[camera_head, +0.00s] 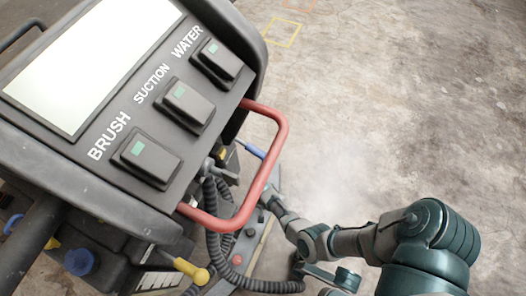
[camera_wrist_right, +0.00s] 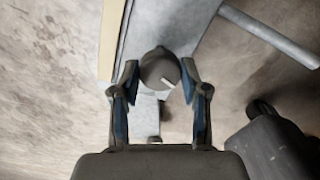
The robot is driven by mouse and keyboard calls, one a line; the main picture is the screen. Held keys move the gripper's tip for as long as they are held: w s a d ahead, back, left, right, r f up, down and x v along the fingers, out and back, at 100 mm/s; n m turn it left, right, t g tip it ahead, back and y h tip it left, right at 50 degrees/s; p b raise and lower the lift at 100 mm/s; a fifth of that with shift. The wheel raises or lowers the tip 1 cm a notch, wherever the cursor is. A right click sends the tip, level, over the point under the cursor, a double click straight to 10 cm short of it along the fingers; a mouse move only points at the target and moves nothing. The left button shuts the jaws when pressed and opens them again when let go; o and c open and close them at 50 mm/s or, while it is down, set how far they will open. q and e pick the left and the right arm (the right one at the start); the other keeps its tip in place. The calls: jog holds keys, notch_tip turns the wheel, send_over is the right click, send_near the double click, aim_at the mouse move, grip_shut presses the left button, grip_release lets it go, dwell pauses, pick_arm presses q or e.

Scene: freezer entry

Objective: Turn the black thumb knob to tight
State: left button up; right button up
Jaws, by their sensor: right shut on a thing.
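The black thumb knob (camera_wrist_right: 158,68) is a dark round knob with a short pale mark on its face, seen in the right wrist view. It sits at a light grey plate or bar. My right gripper (camera_wrist_right: 160,76) has one fingertip on each side of the knob and is shut on it. In the head view my right arm comes in from the lower right and the gripper (camera_head: 270,198) reaches low beside the machine, just right of the red handle. The knob cannot be made out there. My left gripper is not in view.
A dark cleaning machine (camera_head: 85,175) with BRUSH, SUCTION and WATER switches fills the left. Its red loop handle (camera_head: 277,150), black coiled hose (camera_head: 213,215) and yellow-ended lever (camera_head: 190,269) are close to my right arm. Bare concrete floor (camera_head: 400,110) lies open on the right.

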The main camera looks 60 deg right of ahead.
jog(key=m, duration=0.3)
jog(key=shift+a+m, duration=0.1)
jog(key=shift+m, duration=0.3)
jog(key=m, duration=0.4)
jog(key=shift+m, duration=0.3)
jog(key=m, duration=0.9)
jog(key=shift+a, duration=0.1)
jog(key=m, duration=0.3)
jog(key=shift+w+m, duration=0.1)
jog(key=shift+m, duration=0.2)
jog(key=m, duration=0.3)
jog(key=shift+m, duration=0.4)
jog(key=m, duration=0.4)
jog(key=shift+w+r, duration=0.1)
jog(key=shift+m, duration=1.2)
